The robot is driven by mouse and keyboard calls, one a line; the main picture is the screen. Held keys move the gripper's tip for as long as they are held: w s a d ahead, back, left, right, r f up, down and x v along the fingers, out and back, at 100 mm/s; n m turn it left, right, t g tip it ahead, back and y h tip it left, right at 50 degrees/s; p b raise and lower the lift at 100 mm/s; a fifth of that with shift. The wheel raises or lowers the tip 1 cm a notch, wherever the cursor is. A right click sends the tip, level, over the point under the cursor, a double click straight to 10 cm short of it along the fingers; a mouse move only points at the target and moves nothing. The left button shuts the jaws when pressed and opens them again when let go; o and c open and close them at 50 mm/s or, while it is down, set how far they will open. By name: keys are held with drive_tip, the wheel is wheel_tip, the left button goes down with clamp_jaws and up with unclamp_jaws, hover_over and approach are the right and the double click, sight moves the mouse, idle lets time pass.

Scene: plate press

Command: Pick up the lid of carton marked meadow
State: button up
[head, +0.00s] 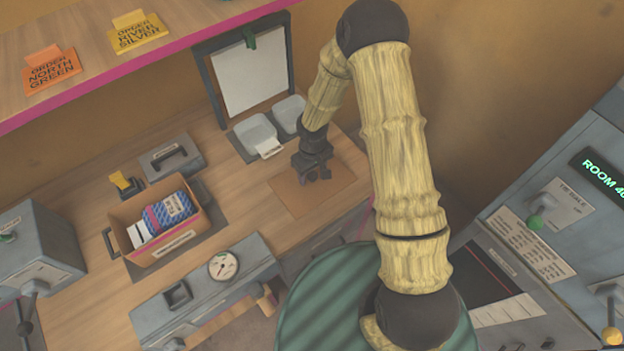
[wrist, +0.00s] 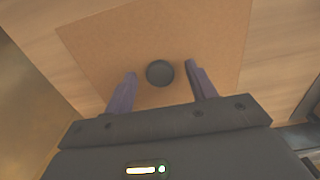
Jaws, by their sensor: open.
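A flat brown square panel (head: 292,199), apparently the carton lid, lies on the bench; it also shows in the wrist view (wrist: 105,45). A dark round knob (wrist: 160,74) stands at its middle. My gripper (head: 318,174) is above the panel, pointing down. In the wrist view my gripper (wrist: 161,72) is open, with one finger on each side of the knob; whether the fingers are level with it I cannot tell. An open brown carton (head: 163,252) stands at the left with a blue patterned pack and white cards inside. Its front label is too small to read.
Two pale trays (head: 256,135) and an upright board (head: 249,75) stand behind my gripper. A grey box with a dial (head: 223,265) is at the bench's front. A grey block with a handle (head: 172,158) is behind the carton. A shelf (head: 100,75) overhangs the upper left.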

sight(312, 175)
idle(0.3)
clamp_jaws()
idle(0.3)
wheel_tip(312, 175, up, 10)
drive_tip(key=b, duration=0.1)
idle(0.4)
idle(0.5)
